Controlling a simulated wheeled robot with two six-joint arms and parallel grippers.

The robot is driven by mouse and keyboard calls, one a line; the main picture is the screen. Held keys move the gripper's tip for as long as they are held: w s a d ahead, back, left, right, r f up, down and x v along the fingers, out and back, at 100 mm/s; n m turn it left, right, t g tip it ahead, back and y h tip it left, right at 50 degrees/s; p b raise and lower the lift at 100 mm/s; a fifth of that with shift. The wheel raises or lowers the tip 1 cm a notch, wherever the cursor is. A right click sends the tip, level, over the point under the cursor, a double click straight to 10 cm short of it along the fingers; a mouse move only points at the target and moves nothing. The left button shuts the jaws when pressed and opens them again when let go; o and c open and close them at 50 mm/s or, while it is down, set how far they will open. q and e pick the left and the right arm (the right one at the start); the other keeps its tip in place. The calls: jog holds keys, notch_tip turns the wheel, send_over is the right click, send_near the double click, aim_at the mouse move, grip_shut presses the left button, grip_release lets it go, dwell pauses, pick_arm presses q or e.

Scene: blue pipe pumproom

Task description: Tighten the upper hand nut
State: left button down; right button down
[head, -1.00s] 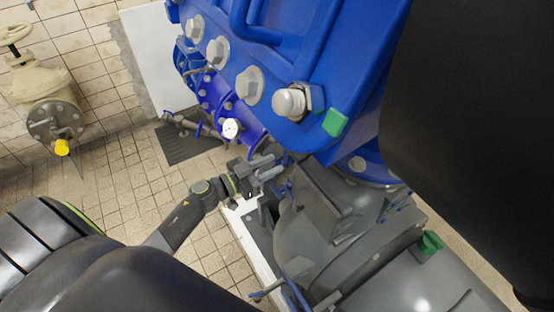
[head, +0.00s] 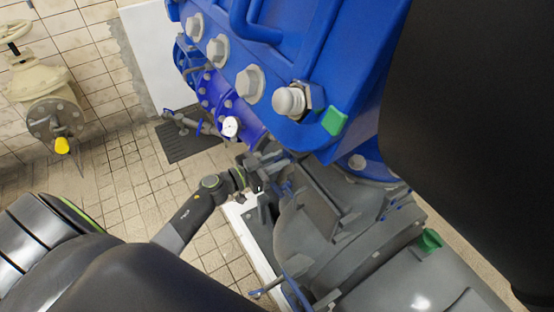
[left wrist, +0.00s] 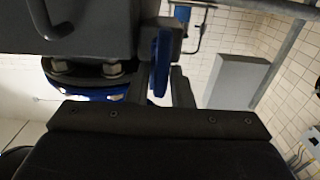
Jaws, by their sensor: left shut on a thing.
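My left gripper (head: 270,162) is at the grey pump housing, just below the blue pipework. In the left wrist view, a blue flat piece (left wrist: 160,62), apparently the upper hand nut, stands between its two dark fingers (left wrist: 161,90). The gripper is shut on it. In the head view the nut is largely hidden by the gripper and too small to make out clearly. My right gripper is not in view.
The large blue pump body (head: 290,60) with several bolts overhangs the gripper from above. A pressure gauge (head: 230,127) is just up and left. The grey housing (head: 315,215) lies to the right. Tiled floor (head: 135,195) is clear on the left.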

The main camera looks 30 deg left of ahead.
pick_arm(q)
jog(key=shift+s+d+m+p, duration=0.15)
jog(key=shift+m+p, duration=0.35)
jog(key=shift+m, duration=0.6)
jog(key=m, duration=0.5)
jog(key=d+f+m+b, duration=0.1)
jog(key=m, duration=0.4)
jog(key=f+m+b, duration=0.1)
jog(key=m, duration=0.4)
jog(key=shift+s+d+m, duration=0.15)
jog(key=shift+s+m, duration=0.15)
jog(key=shift+s, duration=0.05)
jog(key=c, duration=1.5)
grip_release()
